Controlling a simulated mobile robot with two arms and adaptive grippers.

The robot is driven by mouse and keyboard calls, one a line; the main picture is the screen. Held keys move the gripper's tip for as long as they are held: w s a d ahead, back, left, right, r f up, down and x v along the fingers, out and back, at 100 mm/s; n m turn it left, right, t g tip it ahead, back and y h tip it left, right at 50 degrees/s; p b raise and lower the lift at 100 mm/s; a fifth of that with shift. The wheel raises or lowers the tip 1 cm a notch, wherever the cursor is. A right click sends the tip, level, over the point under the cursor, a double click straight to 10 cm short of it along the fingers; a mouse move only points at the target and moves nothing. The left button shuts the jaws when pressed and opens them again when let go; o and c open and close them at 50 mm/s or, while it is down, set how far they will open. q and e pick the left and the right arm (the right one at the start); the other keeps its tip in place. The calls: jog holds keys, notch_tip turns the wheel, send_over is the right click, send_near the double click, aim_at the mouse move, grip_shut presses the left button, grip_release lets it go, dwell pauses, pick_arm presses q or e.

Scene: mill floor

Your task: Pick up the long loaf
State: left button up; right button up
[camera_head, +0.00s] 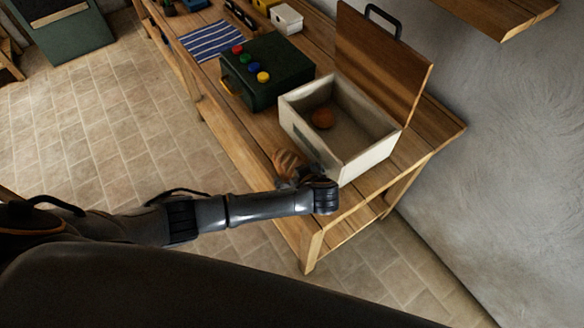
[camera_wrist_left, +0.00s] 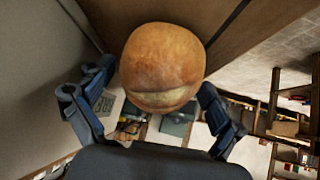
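A brown loaf with a scored crust (camera_head: 289,163) is at the front edge of the wooden table, just outside the white box. My left gripper (camera_head: 297,176) reaches to it from the front; the arm partly hides the fingers. In the left wrist view the bread (camera_wrist_left: 162,65) shows end-on, rounded and golden with a pale crease, so its length cannot be told there. It sits between the spread fingertips of my left gripper (camera_wrist_left: 155,85), with a narrow gap at the left finger. My right gripper is not in view.
A dark green box (camera_head: 285,70) with coloured knobs and a striped cloth (camera_head: 210,41) lie farther left. A wall is at right; open floor in front.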

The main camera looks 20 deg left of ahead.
pick_arm(q)
jog(key=c, duration=0.8)
jog(key=shift+r, duration=0.1)
jog(key=shift+c, duration=0.2)
